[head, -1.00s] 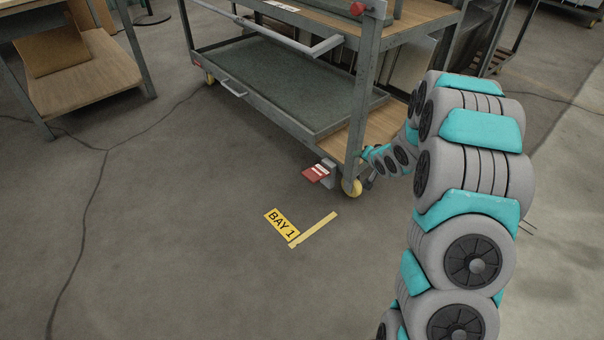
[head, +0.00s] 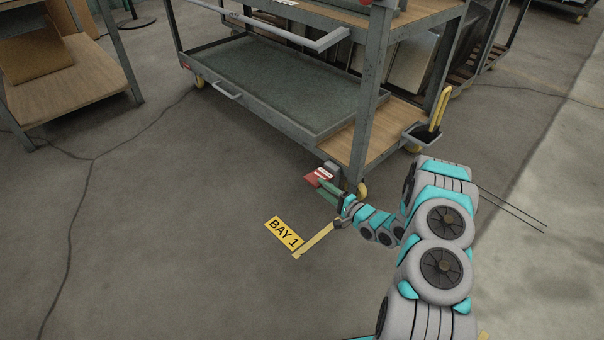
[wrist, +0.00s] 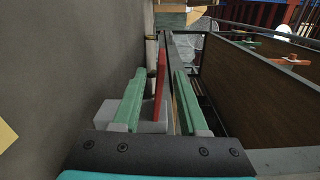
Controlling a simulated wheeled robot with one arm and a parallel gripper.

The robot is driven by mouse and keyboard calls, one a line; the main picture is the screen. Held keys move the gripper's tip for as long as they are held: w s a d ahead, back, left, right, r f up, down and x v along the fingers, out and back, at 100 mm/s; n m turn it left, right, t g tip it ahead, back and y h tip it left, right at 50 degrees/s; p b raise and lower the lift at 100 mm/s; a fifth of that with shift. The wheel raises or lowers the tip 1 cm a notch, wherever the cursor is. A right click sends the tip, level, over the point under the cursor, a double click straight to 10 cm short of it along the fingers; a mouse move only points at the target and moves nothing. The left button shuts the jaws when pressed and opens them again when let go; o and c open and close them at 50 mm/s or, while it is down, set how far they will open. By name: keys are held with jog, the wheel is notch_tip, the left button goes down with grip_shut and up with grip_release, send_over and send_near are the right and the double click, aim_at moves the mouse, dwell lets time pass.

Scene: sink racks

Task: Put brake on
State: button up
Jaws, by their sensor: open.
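The red brake pedal (head: 316,177), with a white label, sticks out from a grey bracket by the yellow caster (head: 357,190) at the cart's near corner. My gripper (head: 321,187) is open, its green fingers low beside the pedal and partly overlapping it in the head view. In the wrist view the pedal (wrist: 161,72) shows as a thin red strip between the two green fingers (wrist: 158,92). I see no clear contact, and the pedal's exact tilt is hard to tell.
The grey cart (head: 270,120) has a lower tray and wooden shelf above the floor. A yellow "BAY 1" floor mark (head: 284,233) lies in front of the pedal. A wooden table (head: 75,75) stands at left. The floor between is clear.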

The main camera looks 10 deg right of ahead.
aim_at(307, 176)
jog(key=shift+b+x, duration=0.5)
jog(key=shift+x, duration=3.55)
jog(key=shift+s+a+r, duration=0.1)
grip_shut()
